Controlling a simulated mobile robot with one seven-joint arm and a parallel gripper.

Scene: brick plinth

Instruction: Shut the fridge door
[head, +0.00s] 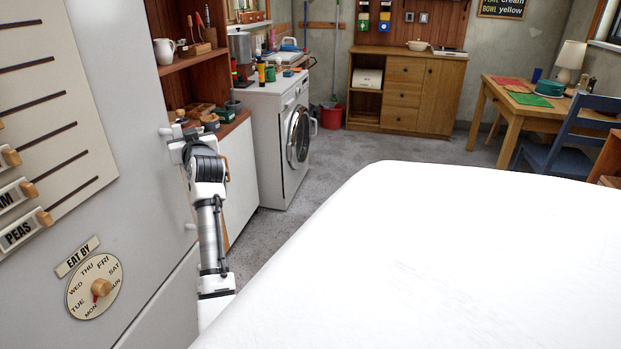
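The fridge door (135,190) is the large pale grey panel on the left. It bears a slotted board with labels, one reading PEAS, and a round EAT BY dial (95,287). A seam runs below it, with another pale panel underneath. My arm rises in front of the door's right edge. My gripper (170,131) is at that edge, at about mid-height of the panel, and seems close to or touching it. Its fingers are small and partly hidden, so I cannot tell if they are open. I cannot tell from this angle whether the door stands ajar.
A wooden shelf unit (196,62) with a jug stands just beyond the door's edge, above a white cupboard (240,170). A washing machine (285,135) follows. Behind are a red bucket (331,116), a wooden sideboard (405,90), a table (541,112) and a blue chair (570,140). Grey floor (340,165) between is clear.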

